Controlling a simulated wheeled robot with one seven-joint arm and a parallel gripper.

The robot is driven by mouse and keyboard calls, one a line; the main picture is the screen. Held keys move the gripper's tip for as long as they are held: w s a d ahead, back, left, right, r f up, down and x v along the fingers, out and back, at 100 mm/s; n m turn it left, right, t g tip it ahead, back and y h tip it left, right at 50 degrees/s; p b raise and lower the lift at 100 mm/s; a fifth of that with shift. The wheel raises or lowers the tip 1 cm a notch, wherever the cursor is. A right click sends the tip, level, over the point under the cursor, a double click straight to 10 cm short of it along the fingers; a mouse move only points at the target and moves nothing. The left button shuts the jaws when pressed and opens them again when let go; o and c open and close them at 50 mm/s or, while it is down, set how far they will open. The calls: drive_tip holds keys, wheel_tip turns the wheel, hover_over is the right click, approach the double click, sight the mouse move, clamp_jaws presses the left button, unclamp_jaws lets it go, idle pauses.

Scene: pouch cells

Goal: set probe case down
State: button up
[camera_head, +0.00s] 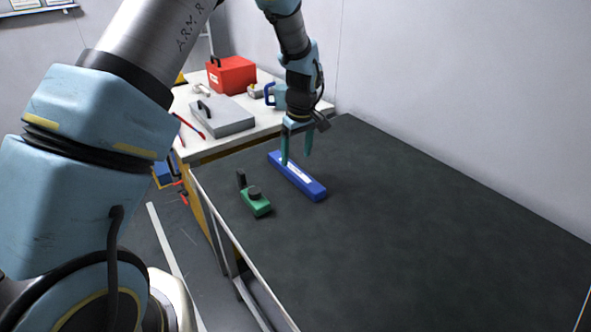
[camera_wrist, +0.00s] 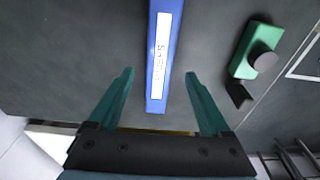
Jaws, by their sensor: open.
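The probe case is a long blue box (camera_head: 312,188) with a white label, lying flat on the dark table top (camera_head: 430,220). In the wrist view the case (camera_wrist: 151,98) runs up the picture from between the fingers. My gripper (camera_head: 297,160) is open over the far end of the case. In the wrist view my gripper's green fingers (camera_wrist: 159,75) stand apart on both sides of the case, with a gap on each side. I cannot tell the exact height of the fingertips above the table.
A green device with a black knob (camera_head: 256,203) lies left of the case; it also shows in the wrist view (camera_wrist: 246,52). A white bench behind holds a red box (camera_head: 232,75) and a grey case (camera_head: 222,117). The table's right side is clear.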

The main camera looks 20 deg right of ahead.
sight(298, 173)
wheel_tip(298, 173, up, 6)
drive_tip(key=b, duration=0.1)
drive_tip(key=shift+s, duration=0.35)
drive_tip(key=a+r+m, duration=0.1)
drive_tip(key=a+r, duration=0.1)
drive_tip(key=a, duration=0.9)
drive_tip(key=a+r, duration=0.2)
drive_tip(key=a, duration=0.9)
drive_tip(key=s+a+m, duration=0.2)
drive_tip(key=s+a, duration=0.7)
drive_tip(key=a, duration=0.5)
drive_tip(key=shift+s+a, duration=0.3)
drive_tip(key=shift+a, duration=0.1)
